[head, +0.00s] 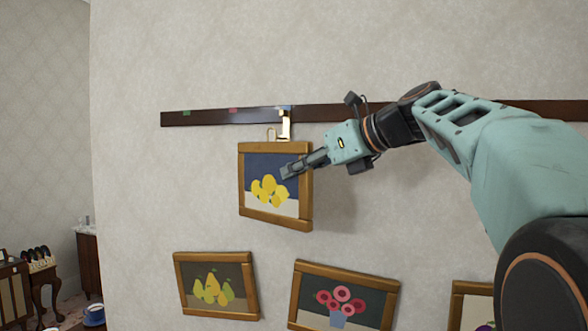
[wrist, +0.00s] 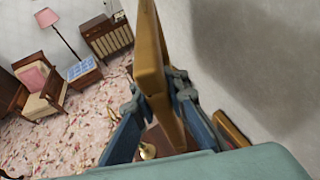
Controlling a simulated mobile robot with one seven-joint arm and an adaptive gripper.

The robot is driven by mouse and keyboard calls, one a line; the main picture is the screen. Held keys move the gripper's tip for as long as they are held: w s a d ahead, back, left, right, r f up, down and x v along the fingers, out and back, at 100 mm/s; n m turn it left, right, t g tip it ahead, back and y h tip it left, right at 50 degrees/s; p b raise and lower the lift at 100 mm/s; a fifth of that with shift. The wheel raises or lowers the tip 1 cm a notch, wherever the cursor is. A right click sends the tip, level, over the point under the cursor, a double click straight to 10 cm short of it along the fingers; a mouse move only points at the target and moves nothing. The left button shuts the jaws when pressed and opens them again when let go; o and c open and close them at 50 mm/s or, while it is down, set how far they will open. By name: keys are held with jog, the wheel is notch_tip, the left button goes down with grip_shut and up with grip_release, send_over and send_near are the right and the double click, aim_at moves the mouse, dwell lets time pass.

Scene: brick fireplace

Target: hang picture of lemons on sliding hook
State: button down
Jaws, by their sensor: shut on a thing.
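The picture of lemons (head: 267,188) has a wooden frame and is up against the wall just below the dark rail (head: 210,117). In the wrist view I see the picture edge-on (wrist: 148,60). My gripper (head: 291,172) is shut on its right side, one finger in front and one behind; the fingers show on both sides of the frame in the wrist view (wrist: 158,95). The brass sliding hook (head: 286,125) sits on the rail above the picture. The picture's small hanging loop (head: 271,133) shows just left of the hook's lower end; I cannot tell whether they touch.
The rail carries a green mark (head: 186,113) and a red mark (head: 233,110). Below are a picture of pears (head: 212,285), a picture of flowers (head: 342,300) and another partly cut off (head: 468,305). The wall left of the lemons is bare.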

jog(key=shift+w+d+f+p, duration=0.15)
jog(key=shift+w+d+p, duration=0.15)
jog(key=shift+w, duration=0.4)
jog(key=shift+w+d+f+p, duration=0.2)
jog(key=shift+w+p, duration=0.15)
jog(key=shift+w, duration=0.4)
jog(key=shift+w+d+f+p, duration=0.2)
jog(key=shift+w+p, duration=0.15)
jog(key=shift+w, duration=0.35)
jog(key=shift+f, duration=0.1)
